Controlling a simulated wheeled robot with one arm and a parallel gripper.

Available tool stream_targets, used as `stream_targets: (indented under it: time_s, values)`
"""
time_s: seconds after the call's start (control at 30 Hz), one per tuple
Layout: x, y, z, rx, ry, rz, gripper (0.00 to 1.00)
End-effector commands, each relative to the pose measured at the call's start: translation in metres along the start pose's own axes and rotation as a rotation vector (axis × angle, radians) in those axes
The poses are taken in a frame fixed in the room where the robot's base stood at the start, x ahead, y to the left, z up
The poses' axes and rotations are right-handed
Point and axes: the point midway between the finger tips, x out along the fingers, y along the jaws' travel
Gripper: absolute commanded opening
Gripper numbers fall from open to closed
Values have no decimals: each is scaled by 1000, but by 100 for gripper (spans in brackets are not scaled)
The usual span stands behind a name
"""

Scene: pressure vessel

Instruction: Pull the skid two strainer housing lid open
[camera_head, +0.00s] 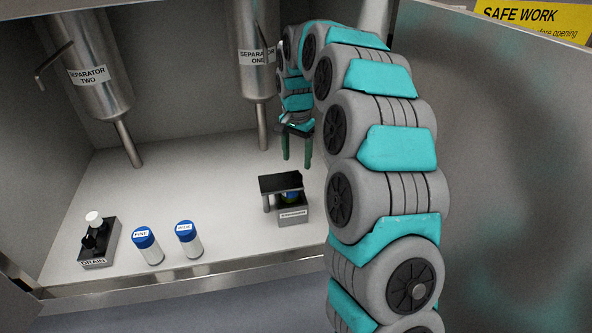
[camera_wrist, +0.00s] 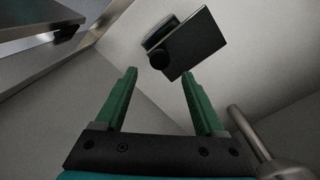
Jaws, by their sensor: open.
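A small dark strainer housing (camera_head: 293,214) with a white label on its front stands on the cabinet floor. A flat black lid plate (camera_head: 281,182) sits above it, with a dark post under its left side. Something blue and green shows beneath the plate. I cannot tell how far the lid is open. The wrist view shows a dark flat plate (camera_wrist: 197,46), which appears to be this lid, beyond the fingertips. My gripper (camera_head: 296,166) is open, with green fingers pointing down, above and behind the lid in the head view. Its fingers (camera_wrist: 158,78) are apart and empty.
Separator two (camera_head: 88,68) and separator one (camera_head: 255,62) hang above. A drain block (camera_head: 97,243) and two blue-capped canisters, (camera_head: 148,246) and (camera_head: 189,240), stand left of the housing. A metal lip (camera_head: 180,280) edges the front. A grey panel (camera_head: 510,180) stands right of my arm.

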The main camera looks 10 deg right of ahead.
Motion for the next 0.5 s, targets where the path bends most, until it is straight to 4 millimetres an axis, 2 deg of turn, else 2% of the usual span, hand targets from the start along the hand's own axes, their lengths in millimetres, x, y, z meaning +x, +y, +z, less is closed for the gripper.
stream_targets:
  time_s: [0.3,0.5]
  values:
    - [49,0,1,-2,-3,3,71]
    - [60,0,0,-1,0,0,71]
